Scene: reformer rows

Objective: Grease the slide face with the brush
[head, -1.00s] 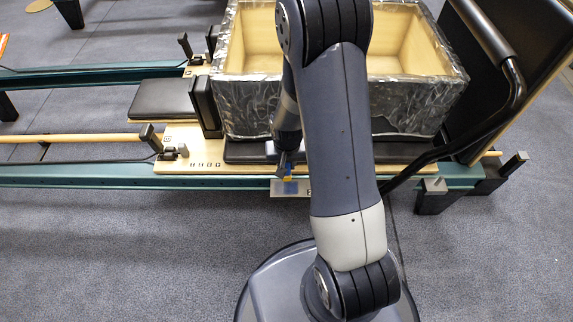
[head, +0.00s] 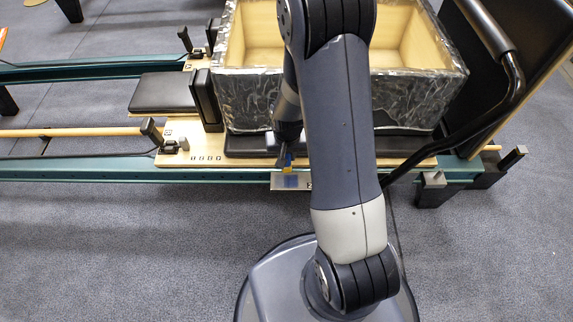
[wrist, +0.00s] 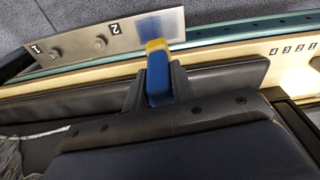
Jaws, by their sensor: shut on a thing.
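My gripper (wrist: 152,88) is shut on the brush (wrist: 157,77), which has a blue body and a yellow end. The yellow end points at the shiny metal plate (wrist: 75,48) marked 1 and 2, and overlaps its right part in the wrist view. I cannot tell whether it touches. In the head view my gripper (head: 286,146) hangs left of my arm, with the brush (head: 287,167) just above the plate (head: 276,182). A bluish patch shows on the plate there; I cannot tell whether it is a reflection. My arm hides things to the right.
An open box (head: 245,98) wrapped in silvery sheet stands on the reformer behind my gripper. A teal rail (head: 90,172) runs along the front. A black bent bar (head: 460,142) and a tilted black board (head: 520,70) stand at right. The carpet (head: 130,250) in front is clear.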

